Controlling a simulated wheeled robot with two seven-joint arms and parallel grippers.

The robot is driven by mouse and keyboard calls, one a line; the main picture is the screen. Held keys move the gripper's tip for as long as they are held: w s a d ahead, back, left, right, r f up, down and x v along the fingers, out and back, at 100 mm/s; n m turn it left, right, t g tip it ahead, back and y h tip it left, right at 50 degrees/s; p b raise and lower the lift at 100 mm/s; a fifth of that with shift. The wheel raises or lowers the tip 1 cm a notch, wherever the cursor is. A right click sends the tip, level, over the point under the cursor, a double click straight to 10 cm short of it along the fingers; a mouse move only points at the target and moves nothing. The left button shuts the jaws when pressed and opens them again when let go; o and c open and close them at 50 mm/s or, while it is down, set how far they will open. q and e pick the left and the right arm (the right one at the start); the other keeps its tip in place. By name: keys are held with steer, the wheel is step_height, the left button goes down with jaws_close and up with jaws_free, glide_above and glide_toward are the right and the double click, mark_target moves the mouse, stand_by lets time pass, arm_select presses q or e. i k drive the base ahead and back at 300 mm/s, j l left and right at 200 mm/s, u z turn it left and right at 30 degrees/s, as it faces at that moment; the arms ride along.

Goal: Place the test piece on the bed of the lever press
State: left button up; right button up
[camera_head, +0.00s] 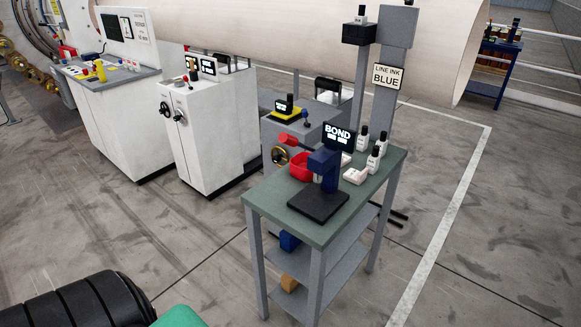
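The lever press (324,165) stands on the green-topped table, with a blue column, a red lever handle (289,139) pointing left and a sign reading BOND. Its flat black bed (318,206) lies at the table's near edge and looks bare. I cannot tell for certain which object is the test piece. Small white items (355,176) lie right of the press, and a red bowl (300,167) sits behind its left side; the bowl's contents are hidden or too small to tell. Neither of my grippers is in view.
The table (268,198) also holds several white bottles with black caps (372,158). A sign reading LINE INK BLUE (388,76) hangs behind it. White machine cabinets (210,130) stand to the left. The floor in front and to the right is open.

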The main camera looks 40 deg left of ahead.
mark_target(315, 202)
steer(key=i+l+u, duration=0.1)
steer(key=i+u, duration=0.15)
steer(key=u, duration=0.2)
steer(key=i+l+u, duration=0.2)
steer(key=u, duration=0.25)
steer(key=i+l+u, duration=0.2)
steer(key=u, duration=0.3)
steer(key=i+l+u, duration=0.15)
steer(key=l+u, duration=0.3)
steer(key=i+l+u, duration=0.2)
steer(key=l+u, duration=0.15)
steer(key=l, duration=0.85)
steer(key=l+u, duration=0.35)
steer(key=l, duration=0.9)
